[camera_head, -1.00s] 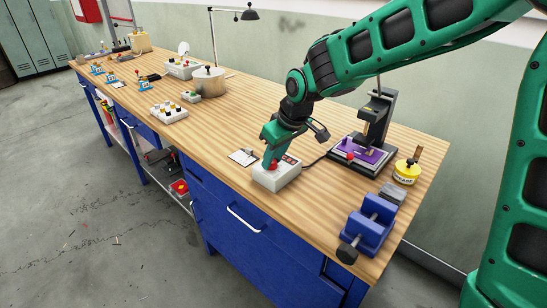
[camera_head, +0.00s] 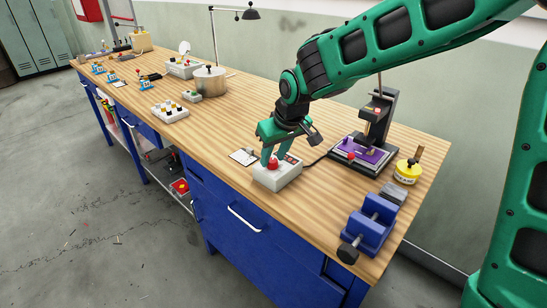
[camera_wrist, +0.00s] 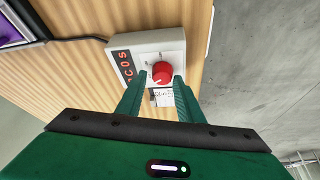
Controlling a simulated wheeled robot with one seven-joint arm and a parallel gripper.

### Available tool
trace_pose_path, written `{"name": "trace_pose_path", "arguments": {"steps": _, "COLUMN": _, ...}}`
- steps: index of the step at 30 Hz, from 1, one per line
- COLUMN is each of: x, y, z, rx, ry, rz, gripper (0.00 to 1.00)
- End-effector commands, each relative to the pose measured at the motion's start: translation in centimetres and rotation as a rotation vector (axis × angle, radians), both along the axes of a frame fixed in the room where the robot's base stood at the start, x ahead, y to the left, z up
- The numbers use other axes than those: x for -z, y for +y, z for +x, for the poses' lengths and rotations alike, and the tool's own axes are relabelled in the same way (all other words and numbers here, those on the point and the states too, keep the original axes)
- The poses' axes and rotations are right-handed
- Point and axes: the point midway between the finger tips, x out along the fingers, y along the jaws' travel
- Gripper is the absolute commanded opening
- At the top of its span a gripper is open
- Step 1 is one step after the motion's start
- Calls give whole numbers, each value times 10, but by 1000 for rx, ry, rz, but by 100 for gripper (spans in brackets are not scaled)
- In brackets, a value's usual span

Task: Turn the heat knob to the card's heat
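The red heat knob (camera_head: 272,163) sits on top of a white control box (camera_head: 277,178) near the bench's front edge. In the wrist view the knob (camera_wrist: 162,72) has a pale pointer mark, and a dark display with red characters (camera_wrist: 126,67) lies beside it; I cannot read the value surely. My gripper (camera_head: 274,155) is open just above the knob. In the wrist view its fingertips (camera_wrist: 160,80) stand on either side of the knob with gaps. A small card (camera_head: 243,157) lies left of the box; its writing is too small to read.
A black machine with a purple plate (camera_head: 363,154) stands right of the box, joined by a cable. A yellow pot (camera_head: 407,172) and a blue vise (camera_head: 370,222) are farther right. A metal pot (camera_head: 210,80) and a switch box (camera_head: 169,112) stand left. Bench around the card is clear.

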Motion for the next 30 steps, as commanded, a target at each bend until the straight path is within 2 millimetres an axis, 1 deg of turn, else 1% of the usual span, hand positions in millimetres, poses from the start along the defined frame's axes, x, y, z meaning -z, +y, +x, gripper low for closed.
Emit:
{"name": "trace_pose_path", "arguments": {"steps": 9, "x": 2, "y": 0, "z": -3, "rx": -3, "ry": 7, "rz": -3, "gripper": 43}}
{"name": "trace_pose_path", "arguments": {"steps": 14, "x": -7, "y": -2, "z": -6, "rx": -3, "ry": 6, "rz": -2, "gripper": 43}}
{"name": "trace_pose_path", "arguments": {"steps": 17, "x": -21, "y": -5, "z": -10, "rx": -3, "ry": 4, "rz": -1, "gripper": 43}}
{"name": "trace_pose_path", "arguments": {"steps": 24, "x": -64, "y": -13, "z": -25, "rx": -2, "ry": 3, "rz": 0, "gripper": 43}}
{"name": "trace_pose_path", "arguments": {"steps": 27, "x": -78, "y": -17, "z": -30, "rx": -2, "ry": 4, "rz": -1, "gripper": 43}}
{"name": "trace_pose_path", "arguments": {"steps": 30, "x": -88, "y": -19, "z": -33, "rx": -1, "ry": 5, "rz": -1, "gripper": 43}}
